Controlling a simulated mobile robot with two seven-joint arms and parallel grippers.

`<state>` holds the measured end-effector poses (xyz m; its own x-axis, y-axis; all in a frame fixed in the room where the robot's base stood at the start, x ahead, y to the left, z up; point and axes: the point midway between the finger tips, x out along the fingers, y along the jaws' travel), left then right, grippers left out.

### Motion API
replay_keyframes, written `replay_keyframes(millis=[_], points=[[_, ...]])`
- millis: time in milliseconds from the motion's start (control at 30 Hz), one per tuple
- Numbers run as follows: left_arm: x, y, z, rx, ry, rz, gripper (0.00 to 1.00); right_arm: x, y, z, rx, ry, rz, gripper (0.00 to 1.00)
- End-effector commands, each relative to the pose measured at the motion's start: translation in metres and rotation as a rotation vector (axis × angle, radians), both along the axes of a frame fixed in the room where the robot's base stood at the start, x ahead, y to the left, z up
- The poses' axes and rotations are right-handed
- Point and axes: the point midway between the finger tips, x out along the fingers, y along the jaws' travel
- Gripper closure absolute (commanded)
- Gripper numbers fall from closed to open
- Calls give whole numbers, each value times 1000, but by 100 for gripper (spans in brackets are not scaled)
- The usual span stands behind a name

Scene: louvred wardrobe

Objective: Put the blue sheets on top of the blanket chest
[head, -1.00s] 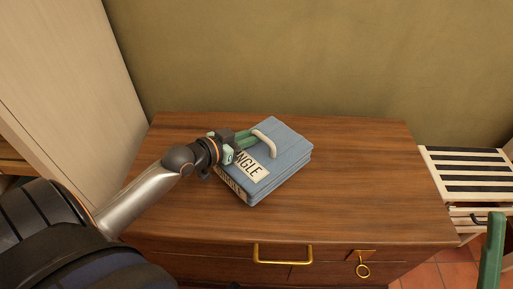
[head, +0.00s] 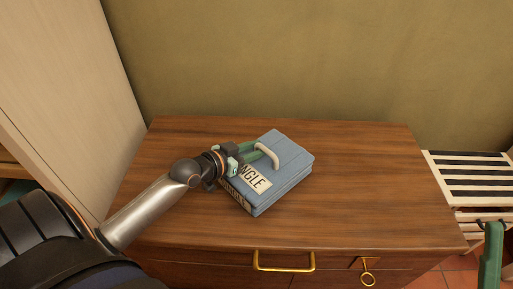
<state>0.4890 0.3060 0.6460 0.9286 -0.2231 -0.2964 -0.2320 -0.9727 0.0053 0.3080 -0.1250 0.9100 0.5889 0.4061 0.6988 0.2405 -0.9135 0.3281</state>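The blue sheets (head: 292,165) are a squared, folded stack in a blue wrap with a cream label and a pale loop handle (head: 267,153). The fingertips are partly hidden by the handle.
Bare top lies on both sides of the sheets. A pale panel (head: 60,90) stands at left, a striped slatted rack (head: 470,180) at right, and a green upright piece (head: 491,258) at lower right.

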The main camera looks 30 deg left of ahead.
Motion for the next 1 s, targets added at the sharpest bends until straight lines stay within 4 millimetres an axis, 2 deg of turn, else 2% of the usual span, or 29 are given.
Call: replay_keyframes(millis=[33, 100, 467, 1000], points=[[0, 0, 0, 0, 0, 0, 59, 0, 0, 0, 0, 0, 0, 50], [0, 0, 0, 0, 0, 0, 53, 0, 0, 0, 0, 0, 0, 50], [-5, 1, 3, 0, 1, 0, 53, 0, 0, 3, -2, -2, 0, 50], [-77, 18, 26, 1, 5, -1, 53, -2, 0, 25, -23, -20, -19, 50]])
